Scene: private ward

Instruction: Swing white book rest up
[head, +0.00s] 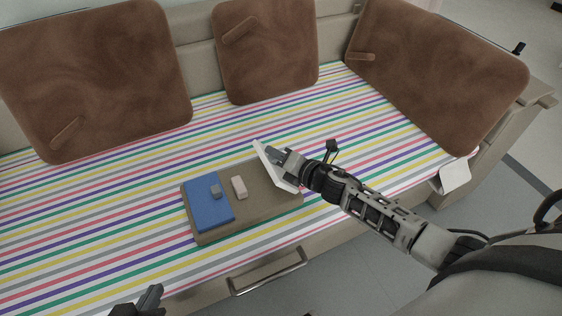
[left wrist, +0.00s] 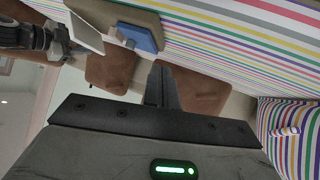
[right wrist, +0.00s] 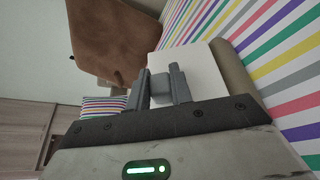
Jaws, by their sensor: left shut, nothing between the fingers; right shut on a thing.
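The white book rest (head: 270,168) is a thin panel raised at a tilt at the right end of a brown-grey board (head: 250,222) on the striped bench. My right gripper (head: 275,154) is at its upper part. In the right wrist view my right gripper (right wrist: 161,78) is shut on a small grey block at the face of the white book rest (right wrist: 205,75). My left gripper (head: 152,296) is shut and empty, low at the front left, apart from the board. Its closed fingers also show in the left wrist view (left wrist: 160,85), where the white book rest (left wrist: 85,33) shows too.
Brown cushions (head: 265,50) lean along the back. A drawer handle (head: 268,274) juts from the bench front. Striped cloth left of the board is clear.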

